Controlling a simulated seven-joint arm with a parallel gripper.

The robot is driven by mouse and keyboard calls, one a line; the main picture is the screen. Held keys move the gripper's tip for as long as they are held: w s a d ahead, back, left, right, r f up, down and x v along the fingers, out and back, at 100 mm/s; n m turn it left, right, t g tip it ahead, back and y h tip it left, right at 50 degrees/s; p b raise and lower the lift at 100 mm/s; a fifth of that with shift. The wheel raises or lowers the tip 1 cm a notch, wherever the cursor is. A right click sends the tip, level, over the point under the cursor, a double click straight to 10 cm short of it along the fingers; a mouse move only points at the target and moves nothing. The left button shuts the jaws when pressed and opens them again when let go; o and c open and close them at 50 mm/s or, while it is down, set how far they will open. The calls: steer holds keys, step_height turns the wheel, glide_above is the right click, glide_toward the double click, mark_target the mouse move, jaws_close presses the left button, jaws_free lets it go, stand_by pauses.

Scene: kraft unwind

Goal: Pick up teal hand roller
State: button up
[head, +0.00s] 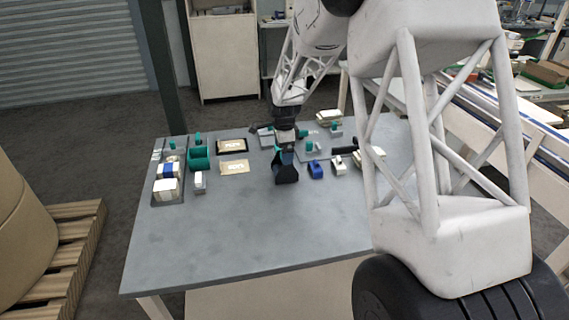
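Several small teal items lie on the grey table (240,230), and at this size I cannot tell for sure which is the hand roller. A teal piece (301,133) lies just right of my wrist, partly hidden by it. A smaller teal piece (309,146) lies right of my gripper, and another teal piece (335,126) lies farther back right. A larger teal block-like item (199,158) stands at the left.
A blue item (316,170) and a white one (339,165) sit right of my gripper. Two flat packets, one dark-framed (232,146) and one tan (234,168), lie left of it. A tray (169,199) holds white boxes at the left. The table's front half is clear.

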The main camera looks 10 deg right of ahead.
steer(key=shift+d+f, duration=0.15)
steer(key=shift+f, duration=2.45)
steer(key=c, duration=0.9)
steer(key=shift+r, duration=0.2)
steer(key=shift+w+r, duration=0.1)
steer(key=shift+r, duration=0.45)
steer(key=shift+s+r, duration=0.25)
steer(key=shift+r, duration=0.3)
steer(key=shift+s+r, duration=0.2)
steer(key=shift+r, duration=0.35)
steer(key=s+r, duration=0.1)
steer(key=s, duration=1.4)
steer(key=shift+r, duration=0.15)
steer(key=shift+s, duration=0.1)
